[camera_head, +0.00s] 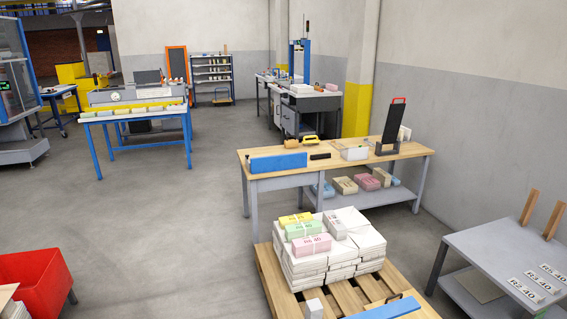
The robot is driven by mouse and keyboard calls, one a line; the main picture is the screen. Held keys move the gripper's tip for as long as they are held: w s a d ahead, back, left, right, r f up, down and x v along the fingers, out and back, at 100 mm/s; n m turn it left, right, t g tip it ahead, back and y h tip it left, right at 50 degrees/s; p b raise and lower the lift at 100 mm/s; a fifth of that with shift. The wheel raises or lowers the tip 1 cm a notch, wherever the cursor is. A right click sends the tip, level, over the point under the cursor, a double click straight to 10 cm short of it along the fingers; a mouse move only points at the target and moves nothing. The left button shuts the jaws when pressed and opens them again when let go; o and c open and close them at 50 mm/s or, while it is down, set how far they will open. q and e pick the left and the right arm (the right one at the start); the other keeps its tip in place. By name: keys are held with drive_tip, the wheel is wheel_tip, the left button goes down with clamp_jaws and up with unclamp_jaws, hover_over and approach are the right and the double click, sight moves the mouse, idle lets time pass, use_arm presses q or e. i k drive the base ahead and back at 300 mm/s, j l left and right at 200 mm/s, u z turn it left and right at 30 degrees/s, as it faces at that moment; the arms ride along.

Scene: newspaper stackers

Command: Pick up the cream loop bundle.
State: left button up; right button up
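No gripper of mine shows in the camera_head view. Strapped bundles lie on top of a stack of white paper (362,240) on a wooden pallet (272,284). They are a yellow bundle (296,219), a green bundle (306,230), a pink bundle (311,245) and a whitish bundle (335,226). More bundles lie on the lower shelf of the wooden-topped bench, including a cream-tan bundle (345,185), a pink bundle (368,182) and another tan bundle (382,176). I cannot tell which of the pale bundles is the cream loop bundle.
The wooden-topped bench (330,163) stands behind the pallet. A grey table (497,245) with label plates is at the right. A red bin (36,280) is at the lower left. A blue-legged table (134,113) stands farther back. The floor left of the pallet is clear.

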sight(345, 185)
drive_tip(key=i+j+u, duration=0.3)
drive_tip(key=i+j, duration=0.35)
drive_tip(key=j, duration=0.2)
drive_tip(key=i+j+u, duration=0.25)
drive_tip(key=i+j, duration=0.4)
drive_tip(key=i+z, duration=0.15)
drive_tip(key=i, duration=1.05)
drive_tip(key=i+z, duration=0.15)
drive_tip(key=i, duration=1.05)
drive_tip(key=i+l+u, duration=0.2)
drive_tip(key=i, duration=2.25)
drive_tip(key=i+z, duration=0.2)
drive_tip(key=i, duration=0.3)
drive_tip(key=i+z, duration=0.15)
drive_tip(key=i, duration=0.35)
drive_tip(key=i+j+z, duration=0.2)
drive_tip(key=i, duration=0.3)
drive_tip(key=i+j+z, duration=0.15)
drive_tip(key=i, duration=0.3)
drive_tip(key=i+l+z, duration=0.25)
drive_tip(key=z, duration=0.15)
drive_tip(key=i+l+z, duration=0.1)
drive_tip(key=i+z, duration=0.6)
drive_tip(key=z, duration=0.15)
drive_tip(key=i+z, duration=0.45)
drive_tip(key=i+j+z, duration=0.2)
drive_tip(key=z, duration=0.2)
